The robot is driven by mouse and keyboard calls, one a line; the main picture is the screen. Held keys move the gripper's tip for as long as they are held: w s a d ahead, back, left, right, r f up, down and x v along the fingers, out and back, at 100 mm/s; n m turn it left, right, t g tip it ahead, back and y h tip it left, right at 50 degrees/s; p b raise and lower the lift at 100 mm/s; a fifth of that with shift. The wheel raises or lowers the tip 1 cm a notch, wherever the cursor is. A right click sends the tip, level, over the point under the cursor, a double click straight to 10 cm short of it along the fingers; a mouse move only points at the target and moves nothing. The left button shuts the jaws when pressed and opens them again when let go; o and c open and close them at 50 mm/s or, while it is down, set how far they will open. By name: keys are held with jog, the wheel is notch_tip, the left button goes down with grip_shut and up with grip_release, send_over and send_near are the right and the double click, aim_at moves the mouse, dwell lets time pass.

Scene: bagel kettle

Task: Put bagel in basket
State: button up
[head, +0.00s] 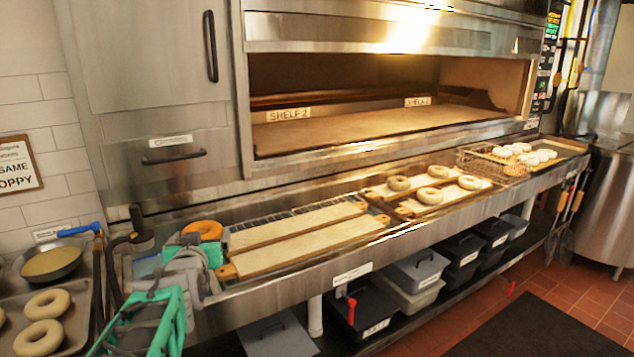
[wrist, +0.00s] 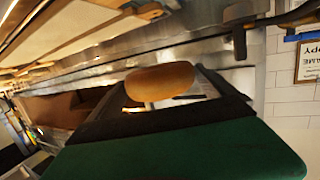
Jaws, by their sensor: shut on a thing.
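My gripper (head: 198,243) is at the left end of the counter in the head view, shut on a golden-brown bagel (head: 204,229). The bagel is held up above the counter beside the near ends of the long wooden boards. In the wrist view the bagel (wrist: 160,82) sits at the dark fingertips, seen edge-on. A wire basket (head: 474,163) stands far to the right on the counter, apart from my gripper. A brown bagel (head: 515,170) shows at the basket's right end.
Two long wooden boards (head: 300,238) lie empty on the counter. Boards farther right carry several pale bagels (head: 430,195). A tray of pale dough rounds (head: 545,156) is behind the basket. A tray of bagels (head: 48,303) and a pan (head: 52,262) are at left.

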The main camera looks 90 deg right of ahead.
jog(key=s+d+m+g, duration=0.1)
jog(key=s+g, duration=0.1)
jog(key=s, duration=0.4)
jog(key=w+f, duration=0.1)
jog(key=w, duration=0.2)
jog(key=w+f, duration=0.1)
jog(key=w, duration=0.2)
jog(key=w+f, duration=0.1)
jog(key=w, duration=0.2)
jog(key=shift+w+a+f, duration=0.2)
jog(key=shift+w+a, duration=0.1)
jog(key=w+f, duration=0.4)
jog(key=f, duration=0.5)
jog(key=shift+w+a, duration=0.2)
jog(key=shift+w, duration=0.2)
jog(key=shift+f+b, duration=0.35)
jog(key=shift+b, duration=0.25)
jog(key=shift+f+b, duration=0.3)
jog(key=shift+b, duration=0.05)
jog(key=shift+r, duration=0.1)
jog(key=o, duration=1.1)
